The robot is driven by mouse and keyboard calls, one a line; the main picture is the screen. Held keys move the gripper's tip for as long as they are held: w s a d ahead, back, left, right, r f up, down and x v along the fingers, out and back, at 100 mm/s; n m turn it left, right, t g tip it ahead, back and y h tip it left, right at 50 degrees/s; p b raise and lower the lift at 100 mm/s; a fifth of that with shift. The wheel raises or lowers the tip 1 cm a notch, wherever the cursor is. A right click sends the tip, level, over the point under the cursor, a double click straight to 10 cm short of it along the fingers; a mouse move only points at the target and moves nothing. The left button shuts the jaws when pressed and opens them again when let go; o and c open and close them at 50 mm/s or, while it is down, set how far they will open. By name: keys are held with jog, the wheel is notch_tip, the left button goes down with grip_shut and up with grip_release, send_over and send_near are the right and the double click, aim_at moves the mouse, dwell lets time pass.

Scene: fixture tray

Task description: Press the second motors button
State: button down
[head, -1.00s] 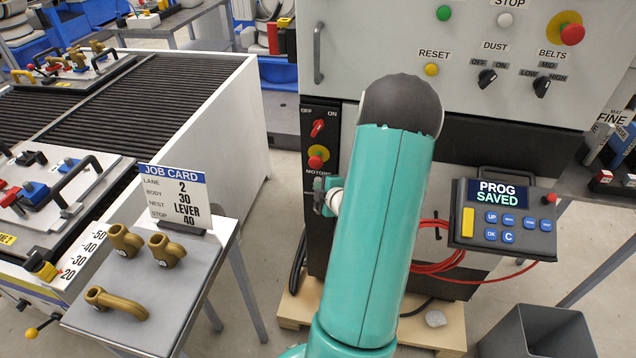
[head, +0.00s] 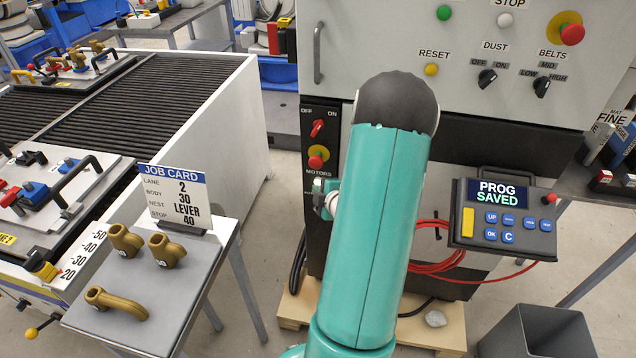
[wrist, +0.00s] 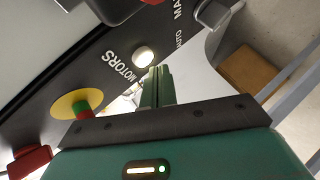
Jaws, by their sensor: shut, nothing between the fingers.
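In the wrist view a round, pale, lit button (wrist: 143,57) sits on the dark panel beside the MOTORS lettering (wrist: 122,67). My gripper (wrist: 156,72) is shut and empty. Its fingertips are just below the lit button in the picture; I cannot tell whether they touch it. In the head view my gripper (head: 322,190) is at the panel's lower part, below the MOTORS label (head: 318,172). The lit button cannot be made out there, around my gripper and arm.
A red mushroom button on yellow (head: 317,157) and a red OFF/ON switch (head: 317,128) are above my gripper. A grey selector (wrist: 212,14) is near the MAN/AUTO lettering. A pendant (head: 502,220) reading PROG SAVED hangs at right. A job card (head: 176,198) stands at left.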

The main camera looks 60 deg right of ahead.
jog(key=shift+a, duration=0.1)
jog(key=a, duration=0.1)
jog(key=s+a, duration=0.1)
jog(key=a, duration=0.1)
jog(key=s+a, duration=0.1)
jog(key=shift+a, duration=0.25)
dwell(0.3)
dwell(0.7)
jog(key=w+a+r+m+g, duration=0.1)
jog(key=w+a+r, duration=0.2)
jog(key=a+r, duration=0.2)
jog(key=w+a+r+m+g+y, duration=0.1)
jog(key=w+a+r+m, duration=0.1)
jog(key=a+r, duration=0.4)
jog(key=w+a+r+m+g, duration=0.1)
jog(key=w+a+r, duration=0.2)
jog(key=a+r, duration=0.2)
jog(key=s+a+r+m+g+y, duration=0.1)
jog(key=s+a+r, duration=0.2)
jog(key=a, duration=0.5)
jog(key=s+a+r+m+g+y, duration=0.1)
jog(key=s+a+r+m+y, duration=0.1)
jog(key=s+a, duration=0.4)
jog(key=s+a+r+m+g+y, duration=0.1)
jog(key=s+a+r, duration=0.4)
jog(key=a, duration=0.5)
jog(key=shift+m+y, duration=0.5)
jog(key=shift+w, duration=0.1)
